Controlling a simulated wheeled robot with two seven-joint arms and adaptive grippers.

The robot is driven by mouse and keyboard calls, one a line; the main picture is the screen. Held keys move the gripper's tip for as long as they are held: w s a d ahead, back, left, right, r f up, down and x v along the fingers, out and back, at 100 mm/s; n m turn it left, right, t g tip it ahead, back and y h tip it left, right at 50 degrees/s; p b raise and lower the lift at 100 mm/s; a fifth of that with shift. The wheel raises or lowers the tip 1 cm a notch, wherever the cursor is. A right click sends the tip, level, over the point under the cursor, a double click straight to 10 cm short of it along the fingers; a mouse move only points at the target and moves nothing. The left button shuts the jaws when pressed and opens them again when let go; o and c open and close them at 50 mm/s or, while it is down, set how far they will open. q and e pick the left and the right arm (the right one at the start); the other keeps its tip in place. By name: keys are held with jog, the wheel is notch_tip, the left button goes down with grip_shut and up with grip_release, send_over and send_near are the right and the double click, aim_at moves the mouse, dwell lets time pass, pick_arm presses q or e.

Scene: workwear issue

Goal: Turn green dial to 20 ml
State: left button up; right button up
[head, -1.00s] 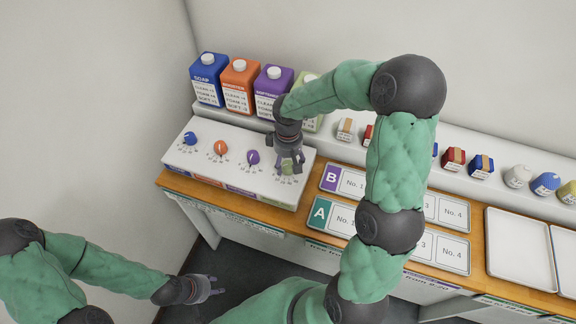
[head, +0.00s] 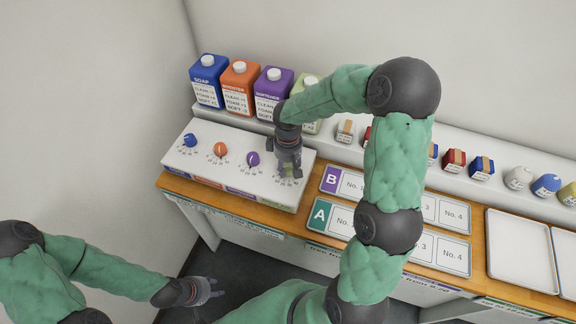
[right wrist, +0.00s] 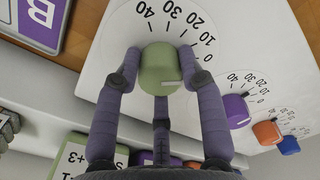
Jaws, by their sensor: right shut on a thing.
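The green dial (right wrist: 158,70) sits on the white sloped panel (head: 210,178), at the right end of the row. In the right wrist view its pale mark faces right, near the 0 end of the printed 0 to 40 scale; the exact reading is unclear. My right gripper (head: 287,172) reaches down over it from above, and its fingers (right wrist: 160,62) are closed around the dial's sides. In the head view the gripper mostly hides the dial. My left gripper (head: 212,289) hangs empty at lower left, away from the panel, with its fingers seemingly apart.
Purple (head: 253,158), orange (head: 220,149) and blue (head: 190,140) dials are left of the green one. Soap (head: 207,80), orange (head: 239,86), purple (head: 272,92) and pale green (head: 308,120) bottles stand behind. Trays (head: 519,250) are at right.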

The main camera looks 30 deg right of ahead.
aim_at(288, 166)
jog(key=n+p, duration=0.3)
jog(key=n, duration=0.1)
jog(key=shift+r+n, duration=0.15)
jog(key=shift+n, duration=0.15)
jog(key=n+p, duration=0.3)
jog(key=n, duration=0.1)
jog(key=shift+n, duration=0.4)
jog(key=shift+p, duration=0.3)
jog(key=o, duration=1.2)
jog(key=shift+c, duration=0.2)
notch_tip(288, 166, up, 12)
